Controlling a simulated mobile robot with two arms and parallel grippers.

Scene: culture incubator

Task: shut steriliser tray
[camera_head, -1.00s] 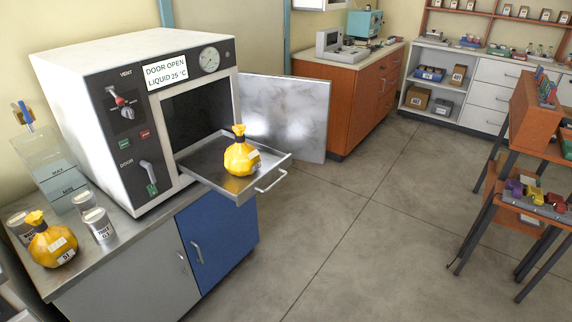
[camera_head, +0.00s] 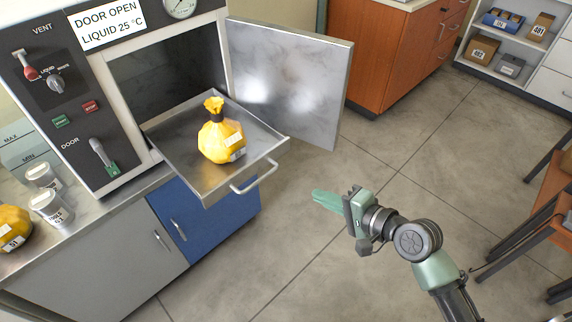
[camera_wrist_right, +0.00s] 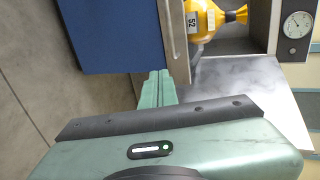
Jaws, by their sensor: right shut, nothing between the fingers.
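The steriliser tray (camera_head: 196,182) is pulled out of the open steriliser chamber (camera_head: 165,65), with its bar handle (camera_head: 254,178) at the front. A tied yellow bag (camera_head: 220,138) sits on the tray. The steriliser door (camera_head: 300,85) stands swung open to the right. My right gripper (camera_head: 318,197) is shut and empty, to the right of the handle and apart from it. In the right wrist view its green fingers (camera_wrist_right: 158,88) point toward the tray front (camera_wrist_right: 174,38), and the bag (camera_wrist_right: 203,22) shows behind it. My left gripper is not in view.
A blue cabinet door (camera_head: 205,222) is below the tray. Another yellow bag (camera_head: 10,228) and two labelled containers (camera_head: 50,207) stand on the counter at left. The orange cabinet (camera_head: 385,50) is behind.

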